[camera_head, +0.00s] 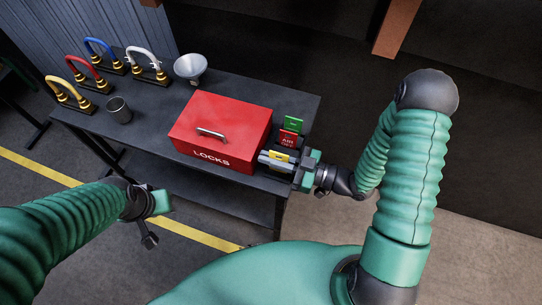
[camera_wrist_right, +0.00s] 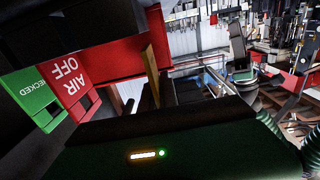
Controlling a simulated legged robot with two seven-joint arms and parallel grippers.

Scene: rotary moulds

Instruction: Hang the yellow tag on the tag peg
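The yellow tag (camera_head: 279,157) is at the right end of the bench, just right of the red LOCKS box. My right gripper (camera_head: 278,160) reaches in from the right, its fingers around the tag and partly covering it. I cannot tell whether they press on it. In the right wrist view, a thin yellowish edge (camera_wrist_right: 151,70) stands among dark gripper parts, perhaps the tag seen edge-on. My left gripper (camera_head: 150,222) is off the bench's front, over the floor, with nothing visible in it; its fingers are unclear. I cannot make out the tag peg.
A red AIR OFF tag (camera_head: 289,138) and a green tag (camera_head: 293,124) stand close behind my right gripper. The red LOCKS box (camera_head: 222,128) is immediately left.

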